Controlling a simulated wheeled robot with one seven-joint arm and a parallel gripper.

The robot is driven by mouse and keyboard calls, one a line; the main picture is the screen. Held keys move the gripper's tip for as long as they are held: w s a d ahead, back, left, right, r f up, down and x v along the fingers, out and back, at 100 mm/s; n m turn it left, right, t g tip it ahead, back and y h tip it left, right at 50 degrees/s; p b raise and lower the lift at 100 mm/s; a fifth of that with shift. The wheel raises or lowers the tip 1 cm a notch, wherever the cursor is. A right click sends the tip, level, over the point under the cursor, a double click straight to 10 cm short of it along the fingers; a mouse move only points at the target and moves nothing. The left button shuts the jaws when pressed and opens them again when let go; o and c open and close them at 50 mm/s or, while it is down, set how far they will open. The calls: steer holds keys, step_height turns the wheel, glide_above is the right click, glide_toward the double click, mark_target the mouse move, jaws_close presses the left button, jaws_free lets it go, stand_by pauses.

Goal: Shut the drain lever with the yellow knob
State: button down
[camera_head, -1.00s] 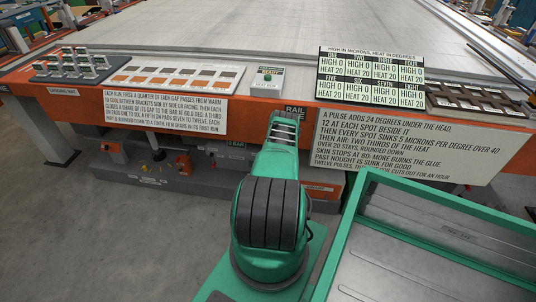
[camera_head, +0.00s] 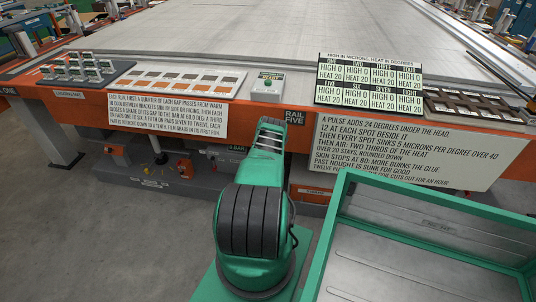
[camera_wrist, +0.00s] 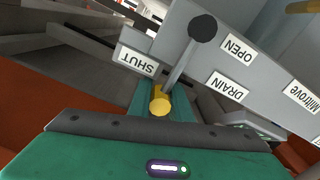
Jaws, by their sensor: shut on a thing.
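In the wrist view the drain lever (camera_wrist: 179,70) is a grey rod running from a dark round pivot (camera_wrist: 203,28) down to a yellow knob (camera_wrist: 160,103). The rod passes beside the white SHUT label (camera_wrist: 137,62), between it and the DRAIN label (camera_wrist: 227,86). The OPEN label (camera_wrist: 238,48) is on the pivot's other side. My gripper (camera_wrist: 160,107) is shut on the yellow knob; its green body fills the bottom of the view and its fingertips are mostly hidden. In the head view my green arm reaches to the table edge, which hides the gripper.
The orange table edge (camera_head: 270,119) overhangs the fittings below. A lettered board (camera_head: 405,150) hangs from it on the right. A green-rimmed tray (camera_head: 335,215) stands close at the right of my arm. Grey floor (camera_head: 110,245) is clear at the left.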

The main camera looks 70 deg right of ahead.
steer(key=shift+w+a+f, duration=0.15)
steer(key=shift+w, duration=0.05)
steer(key=c, duration=1.6)
jaws_free()
steer(key=v, duration=1)
steer(key=shift+s+a, duration=0.1)
steer(key=shift+a, duration=0.2)
